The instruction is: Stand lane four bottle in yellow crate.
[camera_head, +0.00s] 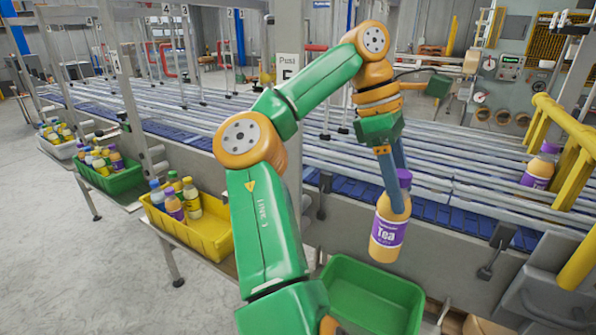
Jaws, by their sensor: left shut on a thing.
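My left gripper (393,200) is shut on a bottle (389,240) with an orange-yellow body, a purple "Tea" label and a purple cap. The bottle hangs nearly upright at the conveyor's front edge, above and behind the empty green crate. The yellow crate (213,243) stands to the left, well away from the held bottle. Several bottles with blue, green, yellow and purple caps stand in its left and middle part. My left arm hides its right end. My right gripper does not show.
An empty green crate (408,312) stands at the lower middle. A filled green crate (122,184) and a white crate (62,152) stand farther left. Another purple-capped bottle (538,168) stands on the conveyor near yellow rails (566,125). A post (289,130) rises behind my arm.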

